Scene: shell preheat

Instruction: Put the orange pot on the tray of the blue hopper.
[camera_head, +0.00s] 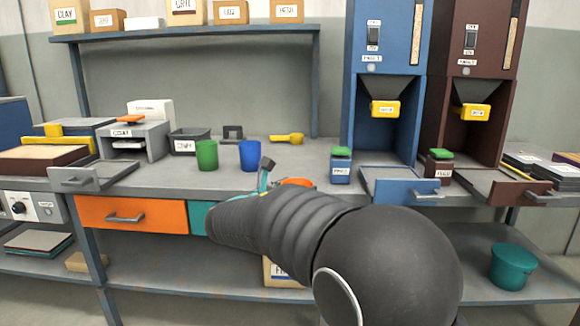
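An orange rounded thing (297,182), likely the orange pot, shows just above my arm at the front of the bench. Most of it is hidden by my arm. My gripper (266,174) is beside it on the left; only a dark fingertip and a teal part show. I cannot tell whether my gripper touches it or is open or shut. The blue hopper (365,95) stands at the right of the bench. Its blue tray (408,195) juts out at the front and looks empty.
A green cup (207,155) and a blue cup (250,156) stand behind my gripper. A blue jar with a green lid (341,166) stands left of the blue tray. A brown jar (439,167) and the brown hopper (489,85) are to its right.

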